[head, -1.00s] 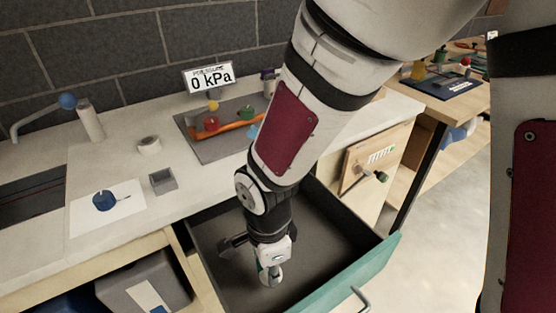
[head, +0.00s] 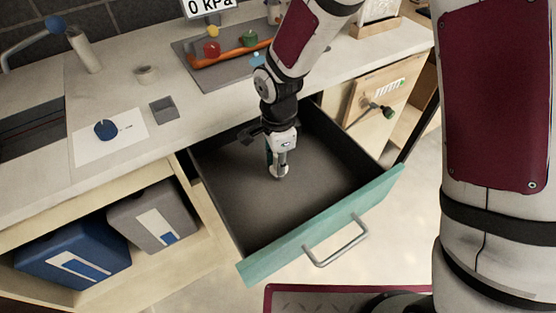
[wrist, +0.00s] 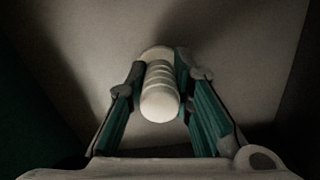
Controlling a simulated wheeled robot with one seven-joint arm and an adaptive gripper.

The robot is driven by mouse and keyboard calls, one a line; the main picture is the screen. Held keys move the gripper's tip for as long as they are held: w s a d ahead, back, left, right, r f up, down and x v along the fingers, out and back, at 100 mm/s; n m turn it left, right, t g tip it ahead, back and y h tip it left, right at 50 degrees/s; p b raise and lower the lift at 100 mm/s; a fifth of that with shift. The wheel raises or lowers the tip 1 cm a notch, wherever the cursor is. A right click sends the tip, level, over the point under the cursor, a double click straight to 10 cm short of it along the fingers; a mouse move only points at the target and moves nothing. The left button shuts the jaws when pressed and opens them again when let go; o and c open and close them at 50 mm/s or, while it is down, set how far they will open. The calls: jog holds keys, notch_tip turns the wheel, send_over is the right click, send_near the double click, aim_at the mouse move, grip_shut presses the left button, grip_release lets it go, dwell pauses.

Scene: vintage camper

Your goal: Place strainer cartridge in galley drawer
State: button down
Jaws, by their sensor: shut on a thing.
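The galley drawer (head: 312,190) is pulled out, with a teal front and a dark grey inside. My gripper (head: 278,168) points down inside the drawer, near its middle. In the wrist view, the gripper (wrist: 160,85) is shut on a pale ribbed cylinder, the strainer cartridge (wrist: 160,102), with one finger on each side. The drawer floor (wrist: 85,40) lies beyond it. In the head view the cartridge is mostly hidden by the fingers, and only a light end (head: 279,174) shows near the floor. I cannot tell whether it touches the floor.
Blue (head: 75,250) and grey (head: 152,215) bins stand below. The drawer floor around my gripper is clear.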

jog(key=shift+f, duration=0.15)
jog(key=c, duration=1.4)
grip_release()
notch_tip(320, 180, up, 12)
jog(key=shift+r+p, duration=0.1)
jog(key=shift+p, duration=0.6)
jog(key=shift+r, duration=0.1)
